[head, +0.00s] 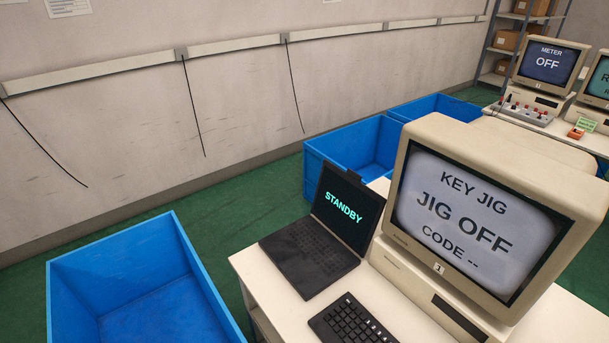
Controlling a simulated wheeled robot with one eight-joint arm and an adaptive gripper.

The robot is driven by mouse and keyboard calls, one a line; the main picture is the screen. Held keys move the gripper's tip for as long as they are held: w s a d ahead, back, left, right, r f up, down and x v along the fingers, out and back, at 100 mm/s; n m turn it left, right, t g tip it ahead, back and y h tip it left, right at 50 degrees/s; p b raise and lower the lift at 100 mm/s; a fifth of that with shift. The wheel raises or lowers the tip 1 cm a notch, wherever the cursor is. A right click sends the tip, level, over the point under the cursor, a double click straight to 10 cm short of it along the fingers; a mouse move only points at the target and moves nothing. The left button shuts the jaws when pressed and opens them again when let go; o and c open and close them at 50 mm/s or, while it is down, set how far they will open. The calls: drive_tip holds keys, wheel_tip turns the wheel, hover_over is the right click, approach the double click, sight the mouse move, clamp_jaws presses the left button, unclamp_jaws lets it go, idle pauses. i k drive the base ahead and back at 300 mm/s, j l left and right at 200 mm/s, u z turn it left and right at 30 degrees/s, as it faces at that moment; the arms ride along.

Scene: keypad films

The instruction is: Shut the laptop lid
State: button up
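A black laptop (312,256) stands open at the left edge of a white desk (280,304). Its lid (347,209) is raised, leaning back a little, and its screen shows STANDBY in green letters. A small dark tab sticks up from the lid's top edge. The laptop's keyboard base lies flat on the desk. My gripper is not in view.
A bulky beige monitor (395,237) reading KEY JIG, JIG OFF stands right of the laptop. A black keyboard (352,322) lies in front. Blue bins stand on the floor at left (67,298) and behind the desk (313,172). Green floor between them is clear.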

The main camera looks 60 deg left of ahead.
sight(350, 208)
drive_tip(key=u, duration=1.85)
